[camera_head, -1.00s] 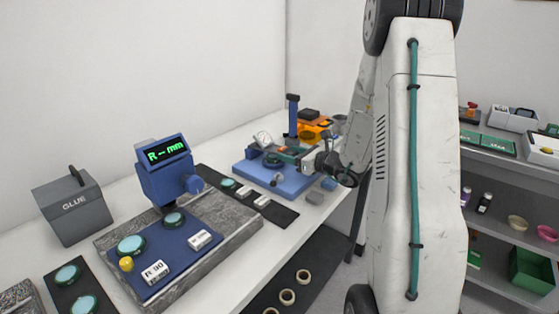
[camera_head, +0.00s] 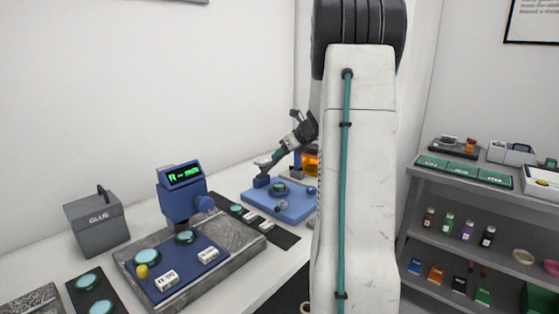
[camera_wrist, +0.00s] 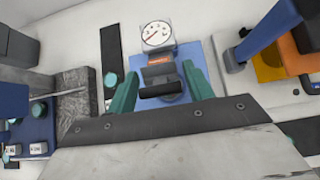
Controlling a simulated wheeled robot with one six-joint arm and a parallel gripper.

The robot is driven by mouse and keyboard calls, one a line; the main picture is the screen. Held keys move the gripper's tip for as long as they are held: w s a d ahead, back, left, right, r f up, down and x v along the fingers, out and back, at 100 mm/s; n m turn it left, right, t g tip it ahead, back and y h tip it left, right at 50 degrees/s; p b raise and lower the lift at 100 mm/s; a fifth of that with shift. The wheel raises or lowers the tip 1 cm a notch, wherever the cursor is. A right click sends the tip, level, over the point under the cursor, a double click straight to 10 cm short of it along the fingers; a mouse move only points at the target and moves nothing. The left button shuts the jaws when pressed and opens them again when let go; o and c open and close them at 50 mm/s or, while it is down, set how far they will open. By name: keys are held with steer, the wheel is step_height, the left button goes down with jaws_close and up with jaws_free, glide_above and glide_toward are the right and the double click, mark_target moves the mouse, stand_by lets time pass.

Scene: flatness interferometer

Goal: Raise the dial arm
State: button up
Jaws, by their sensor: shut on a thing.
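The dial arm shows in the wrist view as a dark grey block (camera_wrist: 158,76) with a red label, ending in a round white dial (camera_wrist: 156,34). My gripper (camera_wrist: 161,71) has its teal fingers on either side of this block and is shut on it. In the head view my gripper (camera_head: 279,155) reaches down-left to the arm, with the pale dial (camera_head: 263,160) just beyond its fingertips. The blue base plate (camera_head: 300,207) lies below with a teal disc (camera_head: 279,188) on it. The arm's hinge is hidden, and I cannot tell its exact tilt.
A blue instrument with a green display (camera_head: 182,177) stands on a granite slab left of the plate. A grey glue box (camera_head: 97,225) is farther left. A blue post (camera_wrist: 268,38) and orange parts (camera_wrist: 300,55) stand close on the right in the wrist view.

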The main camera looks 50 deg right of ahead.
steer(key=shift+w+r, duration=0.4)
steer(key=o, duration=1.3)
steer(key=shift+d+f, duration=0.1)
steer(key=v, duration=0.7)
steer(key=shift+s+r, duration=0.3)
